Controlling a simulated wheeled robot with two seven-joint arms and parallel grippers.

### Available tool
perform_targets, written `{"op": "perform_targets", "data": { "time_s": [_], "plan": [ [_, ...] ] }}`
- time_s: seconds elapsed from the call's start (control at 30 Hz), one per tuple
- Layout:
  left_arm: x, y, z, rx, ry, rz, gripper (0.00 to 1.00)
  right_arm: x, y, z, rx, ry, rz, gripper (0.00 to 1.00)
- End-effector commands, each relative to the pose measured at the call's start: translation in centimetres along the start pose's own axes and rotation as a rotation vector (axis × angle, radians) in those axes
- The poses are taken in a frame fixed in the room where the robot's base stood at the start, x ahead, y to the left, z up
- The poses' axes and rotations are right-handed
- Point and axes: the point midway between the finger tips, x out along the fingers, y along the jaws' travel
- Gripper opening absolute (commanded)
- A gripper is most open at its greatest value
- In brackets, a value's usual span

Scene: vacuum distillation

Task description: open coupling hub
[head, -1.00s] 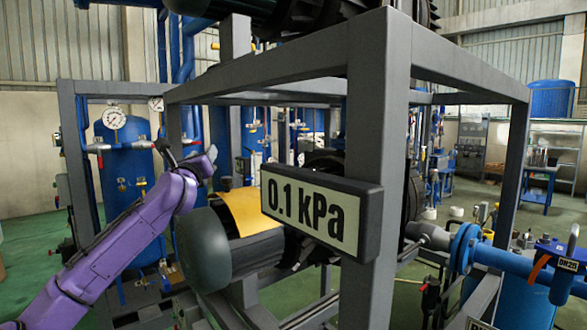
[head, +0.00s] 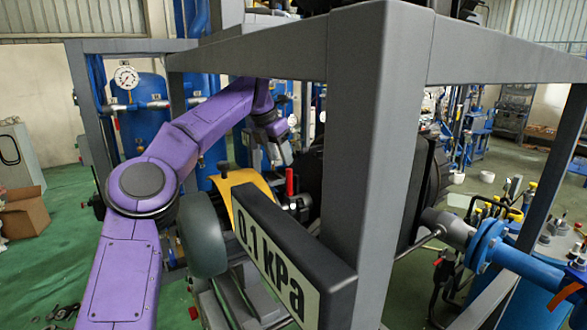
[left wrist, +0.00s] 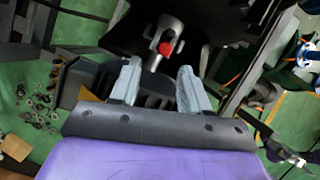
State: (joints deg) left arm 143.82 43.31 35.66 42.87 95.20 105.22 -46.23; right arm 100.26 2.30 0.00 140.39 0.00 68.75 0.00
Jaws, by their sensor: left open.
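My left gripper (head: 279,157) hangs inside the grey frame, above and behind the yellow guard, with its fingers pointing down. In the left wrist view its two grey fingers (left wrist: 159,68) are open, with nothing clamped between them. A short grey metal stem with a red round end (left wrist: 166,48) lies just beyond the fingertips, roughly in line with the gap. In the head view an upright red handle (head: 290,182) stands just below and right of the gripper, apart from it. It is probably part of the coupling hub. The hub's body is mostly hidden behind the 0.1 kPa sign. My right gripper is out of view.
The grey frame post (head: 372,165) and the top beam stand close around my left arm. The yellow guard (head: 238,188), a dark motor (head: 203,235) and the 0.1 kPa sign (head: 275,262) sit below. A large black wheel-like part (left wrist: 205,22) is just beyond the fingers.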

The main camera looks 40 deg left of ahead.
Motion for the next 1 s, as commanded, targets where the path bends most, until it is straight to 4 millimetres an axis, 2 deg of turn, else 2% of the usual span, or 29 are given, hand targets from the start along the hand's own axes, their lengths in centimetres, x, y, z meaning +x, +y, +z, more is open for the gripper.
{"op": "perform_targets", "data": {
  "time_s": [0.1,0.3,0.6,0.63,0.7,0.77,0.9,1.0],
  "plan": [
    [2.7,-0.6,0.4,0.01,0.007,-0.003,0.46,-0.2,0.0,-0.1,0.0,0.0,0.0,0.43],
    [5.6,-0.7,0.6,0.011,0.004,-0.001,0.46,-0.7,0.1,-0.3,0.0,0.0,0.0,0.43],
    [6.2,-0.5,0.4,0.008,0.001,0.0,0.46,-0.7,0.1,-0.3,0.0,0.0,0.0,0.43],
    [6.2,-0.5,0.4,0.008,0.001,0.0,0.4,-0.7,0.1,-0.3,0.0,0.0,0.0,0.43],
    [6.2,-0.5,0.4,0.007,0.001,0.0,0.17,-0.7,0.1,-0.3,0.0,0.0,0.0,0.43],
    [6.2,-0.4,0.4,0.007,0.001,0.001,0.0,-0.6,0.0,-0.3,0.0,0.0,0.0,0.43],
    [6.2,-0.4,0.3,0.007,0.001,0.001,0.0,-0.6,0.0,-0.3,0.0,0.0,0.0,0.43],
    [6.2,-0.1,-0.7,0.007,-0.002,0.0,0.0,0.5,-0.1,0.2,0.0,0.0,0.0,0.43]
  ]
}}
